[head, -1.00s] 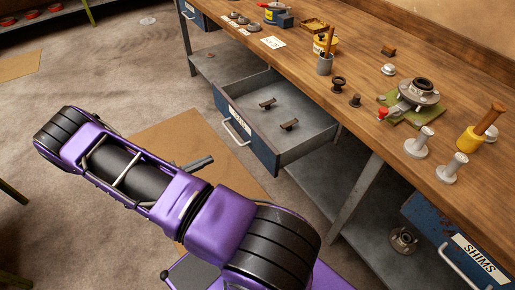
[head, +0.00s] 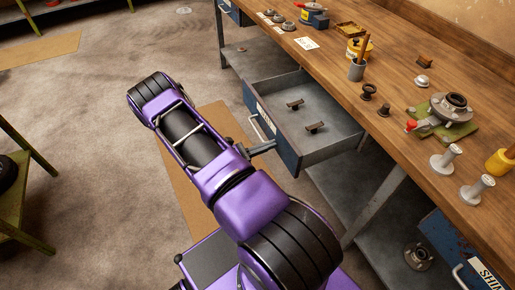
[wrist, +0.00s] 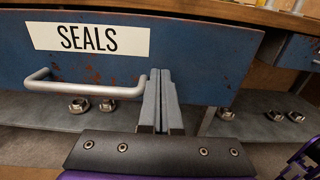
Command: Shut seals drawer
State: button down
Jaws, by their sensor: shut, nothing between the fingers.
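The seals drawer (head: 322,153) stands pulled out from under the workbench, with two small dark parts lying inside. Its scuffed blue front (wrist: 200,60) faces the wrist camera and carries a white SEALS label (wrist: 87,39). The grey bar handle (wrist: 88,88) is on the left part of the front. My gripper (wrist: 160,75) is shut and empty, with its fingertips at the drawer front just right of the handle's right end. In the head view my gripper (head: 270,147) is close to the drawer's outer face. I cannot tell whether it touches.
The wooden bench top (head: 400,95) holds a flange assembly (head: 448,108), several pale posts and tins. A shims drawer (head: 470,260) is at the lower right. Bench legs and a lower shelf (head: 345,200) lie below. A green stand (head: 20,200) is at the left. Floor between is open.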

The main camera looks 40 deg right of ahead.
jog(key=shift+d, duration=0.25)
jog(key=shift+s+d, duration=0.1)
jog(key=b+x, duration=0.5)
jog(key=x, duration=1.9)
jog(key=shift+d, duration=0.35)
jog(key=shift+d+b, duration=0.3)
jog(key=shift+d+r, duration=0.2)
jog(key=shift+d, duration=0.1)
jog(key=shift+a+f, duration=0.1)
jog(key=shift+a, duration=0.4)
jog(key=v, duration=1.3)
jog(key=shift+a, duration=0.35)
